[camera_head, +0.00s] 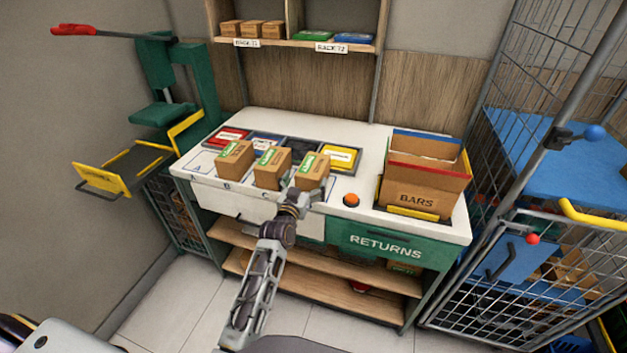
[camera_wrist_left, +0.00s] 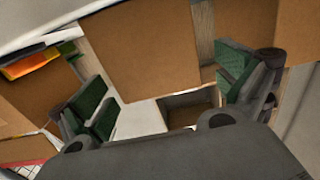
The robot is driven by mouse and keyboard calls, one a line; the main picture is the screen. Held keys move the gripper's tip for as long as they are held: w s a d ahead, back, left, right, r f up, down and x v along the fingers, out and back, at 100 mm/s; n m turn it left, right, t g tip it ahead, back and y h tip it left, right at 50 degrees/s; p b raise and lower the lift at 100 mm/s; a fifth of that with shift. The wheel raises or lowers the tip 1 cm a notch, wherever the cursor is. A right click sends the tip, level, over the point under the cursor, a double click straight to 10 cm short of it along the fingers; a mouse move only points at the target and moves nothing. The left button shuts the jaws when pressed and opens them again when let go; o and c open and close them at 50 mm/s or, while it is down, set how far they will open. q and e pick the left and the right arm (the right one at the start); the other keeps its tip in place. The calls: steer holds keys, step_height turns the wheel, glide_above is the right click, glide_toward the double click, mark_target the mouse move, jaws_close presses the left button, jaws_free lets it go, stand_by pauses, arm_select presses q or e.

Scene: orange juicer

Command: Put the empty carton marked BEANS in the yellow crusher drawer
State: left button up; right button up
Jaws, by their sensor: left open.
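Three small brown cartons with green labels stand in a row on the white counter: a left one (camera_head: 234,160), a middle one (camera_head: 271,168) and a right one (camera_head: 312,171). Their print is too small to read, so I cannot tell which is marked BEANS. My left gripper (camera_head: 301,196) is open at the near side of the right carton. In the left wrist view a brown carton face (camera_wrist_left: 145,50) fills the space ahead of the open green-padded fingers (camera_wrist_left: 163,88). The green crusher (camera_head: 175,85) stands at the left with its yellow drawer (camera_head: 125,167) pulled out and seemingly empty. My right gripper is out of view.
A large open carton marked BARS (camera_head: 424,185) stands on the counter's right. An orange button (camera_head: 351,200) sits left of it. Coloured panels, including a yellow one (camera_head: 341,157), lie behind the small cartons. A wire cage (camera_head: 530,285) borders the right side.

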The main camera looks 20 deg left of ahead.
mark_target(311, 183)
arm_select(q)
steer(key=shift+w, duration=0.1)
stand_by(0.3)
steer(key=shift+w+d+r, duration=0.1)
steer(key=shift+w, duration=0.65)
steer(key=shift+w+d+p, duration=0.1)
steer(key=shift+w+p, duration=0.2)
steer(key=shift+w, duration=1.45)
steer(key=c, duration=1.3)
steer(key=shift+r, duration=0.15)
